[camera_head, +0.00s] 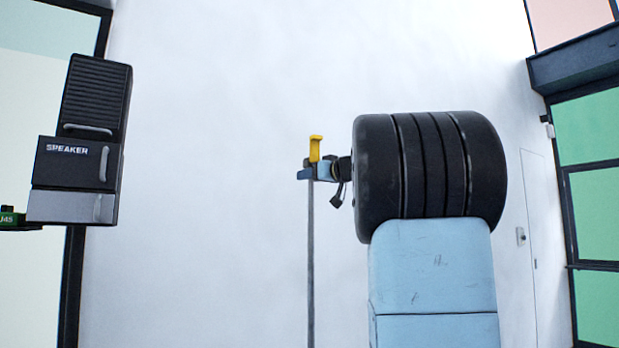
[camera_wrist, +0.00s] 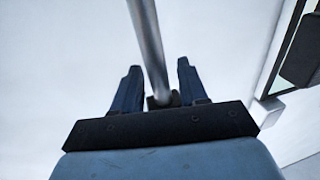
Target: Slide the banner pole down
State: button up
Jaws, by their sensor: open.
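The banner pole is a thin grey upright rod (camera_head: 311,265) in the head view, running down from my gripper (camera_head: 307,173) out of the bottom of the picture. In the wrist view the pole (camera_wrist: 149,45) passes between the two dark fingers of my gripper (camera_wrist: 159,66), with gaps on both sides. The fingers are open around it. A yellow piece (camera_head: 315,148) stands just above the gripper in the head view; I cannot tell whether it belongs to the pole. The pole's lower end and any banner are out of sight.
A black speaker stack (camera_head: 80,165) hangs at the left, with a green RJ45 piece (camera_head: 12,219) beside it. Dark-framed green panels (camera_head: 592,190) stand at the right. A white wall (camera_head: 220,150) is behind, and the space left of the pole is clear.

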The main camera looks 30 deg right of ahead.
grip_shut()
dwell(0.3)
jog(key=shift+a, duration=0.1)
